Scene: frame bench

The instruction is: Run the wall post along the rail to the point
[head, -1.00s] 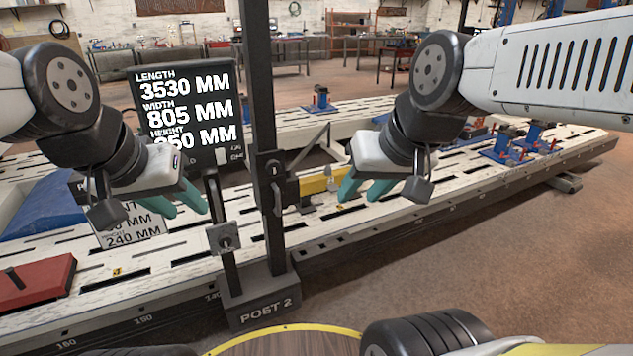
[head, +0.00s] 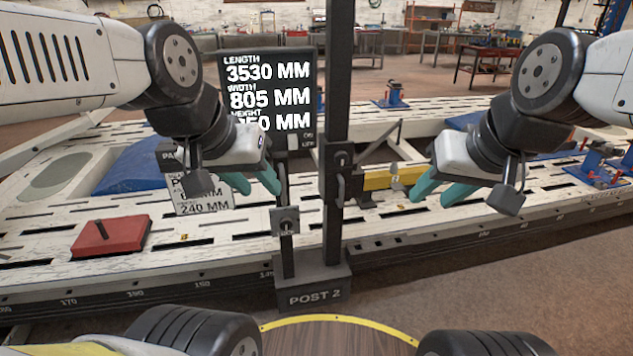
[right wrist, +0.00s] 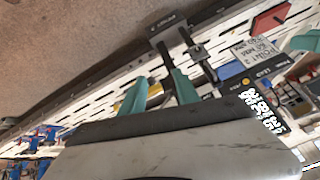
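The wall post is a tall dark upright (head: 338,120) on a block base marked POST 2 (head: 315,290), at the near edge of the bench. A shorter upright with a grey lock plate (head: 285,222) stands on the same base. A black handle (head: 341,185) is on the tall upright. My left gripper (head: 262,188) has teal fingers apart, just left of the post and empty. My right gripper (head: 431,197) is open and empty, right of the post and clear of it. The right wrist view shows its separated fingers (right wrist: 160,95) with the post beyond.
The rail (head: 135,297) along the bench edge carries scale numbers. A dark display (head: 268,95) stands behind the post. Open floor lies at the lower right (head: 560,290).

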